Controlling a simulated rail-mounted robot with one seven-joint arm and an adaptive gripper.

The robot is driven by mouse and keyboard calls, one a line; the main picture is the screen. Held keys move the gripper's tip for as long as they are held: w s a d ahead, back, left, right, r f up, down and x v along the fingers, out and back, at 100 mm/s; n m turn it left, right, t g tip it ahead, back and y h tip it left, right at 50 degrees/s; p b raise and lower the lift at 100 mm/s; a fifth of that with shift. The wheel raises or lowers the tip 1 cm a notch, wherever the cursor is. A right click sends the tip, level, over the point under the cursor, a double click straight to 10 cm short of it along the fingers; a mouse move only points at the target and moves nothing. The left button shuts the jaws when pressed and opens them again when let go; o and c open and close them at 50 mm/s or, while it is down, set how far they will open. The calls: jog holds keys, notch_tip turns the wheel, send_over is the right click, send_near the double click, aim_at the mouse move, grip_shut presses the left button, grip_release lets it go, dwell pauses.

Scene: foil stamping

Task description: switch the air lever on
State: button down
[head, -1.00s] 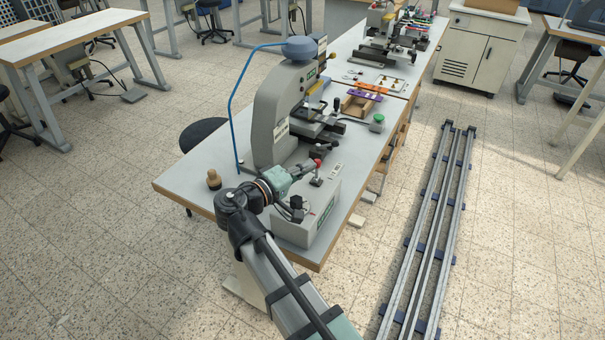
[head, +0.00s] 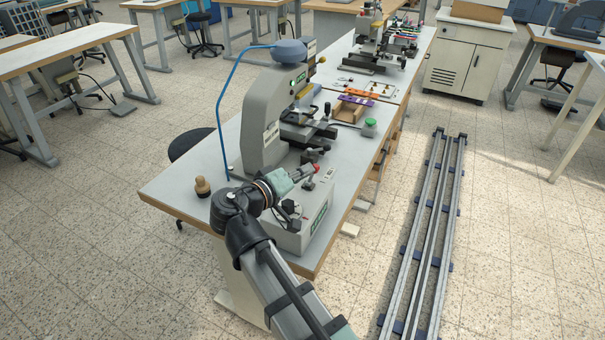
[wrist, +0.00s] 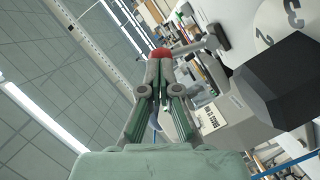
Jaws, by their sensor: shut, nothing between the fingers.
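The air lever (wrist: 190,47) is a grey bar with a red end, on a darker pivot piece. In the head view my gripper (head: 301,172) comes in from the left, above the box. The lever's lower part is partly hidden there.
The grey stamping press (head: 262,118) stands just behind the box, with a blue hose on its left. A dark knob (head: 290,208) sits on the box. A wooden-handled stamp (head: 202,187) stands left of my arm. Floor rails (head: 430,230) lie to the right.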

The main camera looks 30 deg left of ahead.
jog(key=shift+d, duration=0.1)
dwell(0.8)
dwell(0.4)
jog(key=a, duration=0.1)
jog(key=s+a+r, duration=0.1)
jog(key=s+a, duration=0.1)
jog(key=shift+r, duration=0.35)
jog(key=b+v, duration=0.1)
jog(key=v, duration=0.9)
jog(key=shift+f, duration=0.3)
